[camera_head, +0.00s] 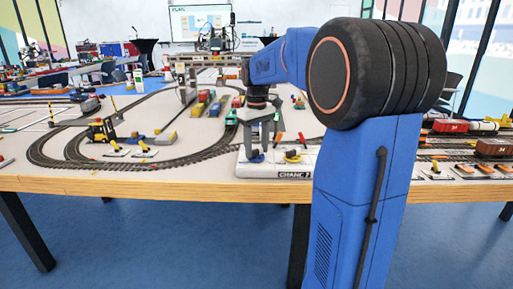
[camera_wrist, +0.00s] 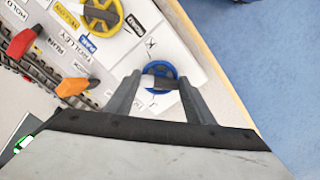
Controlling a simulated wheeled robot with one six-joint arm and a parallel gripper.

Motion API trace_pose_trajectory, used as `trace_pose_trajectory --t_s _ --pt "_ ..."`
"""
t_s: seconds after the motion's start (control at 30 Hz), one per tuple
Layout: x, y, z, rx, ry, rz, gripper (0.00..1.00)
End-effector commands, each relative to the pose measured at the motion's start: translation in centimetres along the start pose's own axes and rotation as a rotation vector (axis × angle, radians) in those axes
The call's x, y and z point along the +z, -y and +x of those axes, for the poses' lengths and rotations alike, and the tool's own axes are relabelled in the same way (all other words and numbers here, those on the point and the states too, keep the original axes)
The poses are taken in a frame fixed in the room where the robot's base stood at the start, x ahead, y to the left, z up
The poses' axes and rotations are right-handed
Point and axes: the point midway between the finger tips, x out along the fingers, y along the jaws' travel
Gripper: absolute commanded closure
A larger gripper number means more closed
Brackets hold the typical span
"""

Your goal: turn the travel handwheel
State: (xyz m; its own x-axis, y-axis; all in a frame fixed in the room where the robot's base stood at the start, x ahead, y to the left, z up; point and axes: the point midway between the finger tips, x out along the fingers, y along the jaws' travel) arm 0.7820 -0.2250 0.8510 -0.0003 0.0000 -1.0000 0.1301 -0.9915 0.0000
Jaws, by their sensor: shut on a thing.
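A blue handwheel (camera_wrist: 159,69) with a dark bar across it lies on a white panel (camera_wrist: 148,45), near the panel's edge. My gripper (camera_wrist: 161,83) is shut on the blue handwheel, with the dark bar between its fingers. In the head view my gripper (camera_head: 261,152) points down at the panel's left end, and the wheel (camera_head: 256,157) shows as a bit of blue beneath it. A yellow handwheel (camera_wrist: 103,14) sits apart from it on the same panel. I cannot read a travel label beside the blue wheel.
A red lever (camera_wrist: 22,43) and an orange lever (camera_wrist: 72,87) stand on the panel's left in the wrist view. The table's wooden edge (camera_head: 150,190) runs just in front of the panel.

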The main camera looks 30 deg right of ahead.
Motion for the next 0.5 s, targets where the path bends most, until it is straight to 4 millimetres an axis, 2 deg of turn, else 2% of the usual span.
trace_pose_trajectory --t_s 0.2,0.5 --pt "-0.02 -0.08 -0.03 0.0 -0.001 -0.131 0.74" --pt "-0.03 -0.12 -0.03 0.0 -0.001 -0.222 0.74"
